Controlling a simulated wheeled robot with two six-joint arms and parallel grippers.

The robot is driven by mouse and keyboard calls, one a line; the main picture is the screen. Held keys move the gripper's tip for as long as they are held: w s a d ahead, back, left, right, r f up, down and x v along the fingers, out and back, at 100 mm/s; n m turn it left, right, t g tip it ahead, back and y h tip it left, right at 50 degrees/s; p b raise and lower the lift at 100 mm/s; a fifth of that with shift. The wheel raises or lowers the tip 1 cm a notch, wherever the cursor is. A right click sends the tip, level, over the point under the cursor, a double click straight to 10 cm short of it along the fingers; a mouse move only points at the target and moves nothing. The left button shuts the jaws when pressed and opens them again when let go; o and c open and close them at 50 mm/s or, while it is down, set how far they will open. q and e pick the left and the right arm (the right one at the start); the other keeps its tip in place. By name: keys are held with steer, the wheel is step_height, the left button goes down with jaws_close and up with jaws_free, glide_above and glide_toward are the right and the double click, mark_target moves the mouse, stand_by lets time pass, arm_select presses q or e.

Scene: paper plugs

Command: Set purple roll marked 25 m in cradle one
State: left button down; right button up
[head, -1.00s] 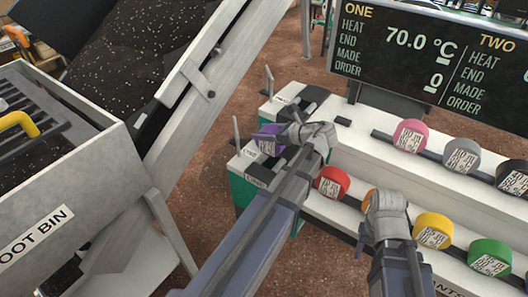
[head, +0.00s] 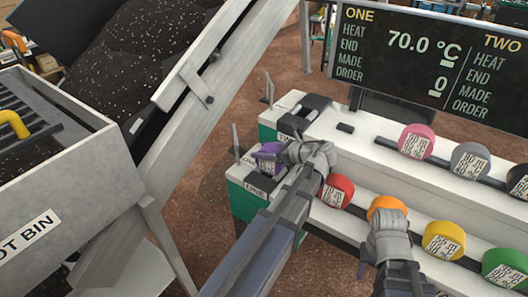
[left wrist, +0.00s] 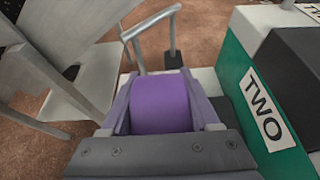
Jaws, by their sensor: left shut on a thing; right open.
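The purple roll (head: 267,155) is in my left gripper (head: 284,155), at the top of the cradle one stand (head: 245,173), a green and white block labelled ONE. The left wrist view shows the purple roll (left wrist: 160,105) squeezed between both fingers. My arm and gripper hide part of the cradle, so I cannot tell whether the roll touches its seat. The 25 m mark is not readable. My right gripper (head: 387,222) is open and empty just in front of the orange roll (head: 385,205).
Cradle two (head: 303,110), labelled TWO, stands just behind cradle one. Red (head: 337,190), yellow (head: 443,240) and green (head: 503,268) rolls line the lower shelf. Pink (head: 416,141) and grey (head: 469,160) rolls sit above. A soot bin (head: 65,190) stands left.

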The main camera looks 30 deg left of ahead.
arm_select(q)
steer(key=shift+c, duration=0.6)
jaws_free()
steer(key=shift+f, duration=0.15)
steer(key=shift+r, duration=0.25)
steer(key=p+v, duration=0.5)
steer(key=v, duration=0.7)
steer(key=shift+f, duration=0.15)
